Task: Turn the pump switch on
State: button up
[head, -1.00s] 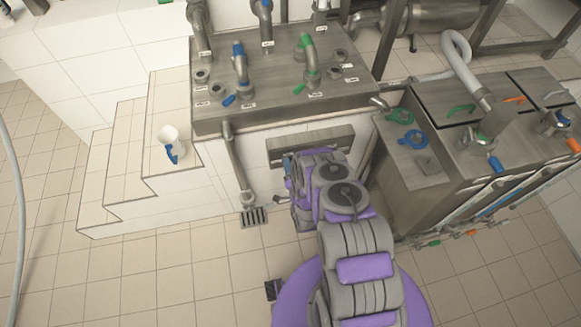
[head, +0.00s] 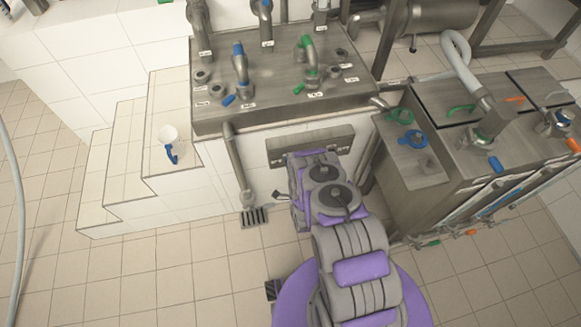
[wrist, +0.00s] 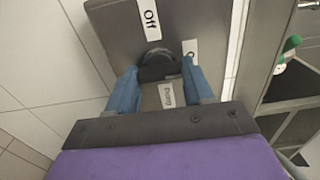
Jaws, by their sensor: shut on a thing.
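The pump switch (wrist: 158,71) is a dark knob with a curved grey rim on a grey metal panel (wrist: 118,30). The wrist view shows an "Off" label (wrist: 149,18) above it, a partly covered label to its right and a "Pump" label (wrist: 167,96) below. My gripper (wrist: 158,78) has its blue fingers on either side of the knob and is shut on it. In the head view the panel (head: 310,143) is on the white wall under the steel counter. My arm hides the switch and my gripper there.
The steel counter (head: 215,122) with pipes and valves stands above the panel. A steel tank unit (head: 400,195) is close on the right.

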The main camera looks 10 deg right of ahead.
jog(key=shift+d, duration=0.1)
jog(key=o, duration=1)
jog(key=shift+o, duration=0.2)
jog(key=shift+s, duration=0.1)
